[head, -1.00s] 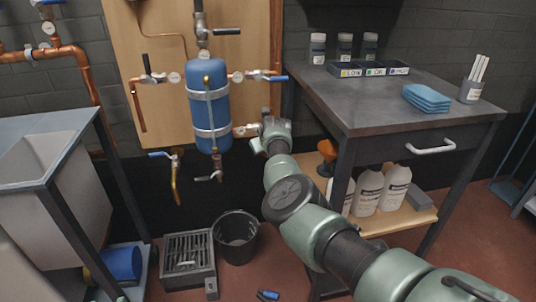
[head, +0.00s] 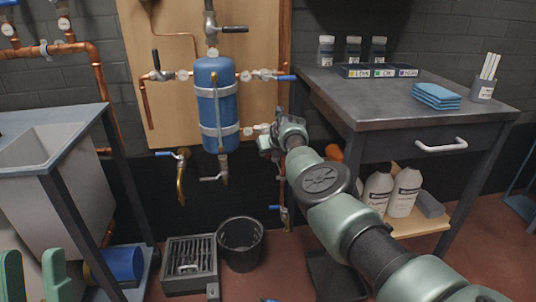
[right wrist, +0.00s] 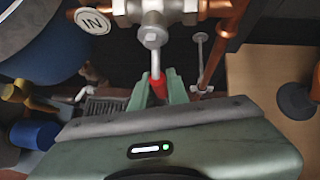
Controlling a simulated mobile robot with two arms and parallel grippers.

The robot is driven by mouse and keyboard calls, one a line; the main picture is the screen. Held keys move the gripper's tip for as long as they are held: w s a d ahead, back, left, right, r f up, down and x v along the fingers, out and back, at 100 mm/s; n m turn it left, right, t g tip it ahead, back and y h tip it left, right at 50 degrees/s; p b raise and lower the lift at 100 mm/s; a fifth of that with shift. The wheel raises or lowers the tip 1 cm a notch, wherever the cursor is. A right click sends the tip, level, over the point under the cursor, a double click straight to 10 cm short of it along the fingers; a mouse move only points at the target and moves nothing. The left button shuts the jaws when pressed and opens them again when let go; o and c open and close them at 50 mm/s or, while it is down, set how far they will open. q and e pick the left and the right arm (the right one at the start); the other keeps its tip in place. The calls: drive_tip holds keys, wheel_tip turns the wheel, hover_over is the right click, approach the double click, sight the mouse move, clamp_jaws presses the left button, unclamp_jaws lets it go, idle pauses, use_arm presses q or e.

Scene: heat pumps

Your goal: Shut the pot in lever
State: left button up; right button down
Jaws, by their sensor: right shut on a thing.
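The pot is the blue strapped tank (head: 215,105) on the wooden board; its blue side also shows in the right wrist view (right wrist: 45,65). At its lower right is the valve (right wrist: 153,35) beside the white IN tag (right wrist: 93,20). The pot in lever (right wrist: 160,90), a grey stem with a red grip, points down from the valve in the right wrist view. My right gripper (right wrist: 163,89) is shut on the red grip; in the head view its hand (head: 285,135) hides the lever. My left gripper (head: 32,262) is open and empty at the lower left, its green fingers apart.
Other levered valves and copper pipes surround the pot. A dark workbench (head: 400,100) with bottles below stands right of my right arm. A sink (head: 55,160) is at left. A black bucket (head: 240,245) and a grated box (head: 190,268) stand on the floor below.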

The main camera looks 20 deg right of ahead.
drive_tip(key=shift+a+f, duration=0.1)
drive_tip(key=shift+a, duration=0.1)
drive_tip(key=c, duration=1.4)
unclamp_jaws()
drive_tip(key=shift+d, duration=0.1)
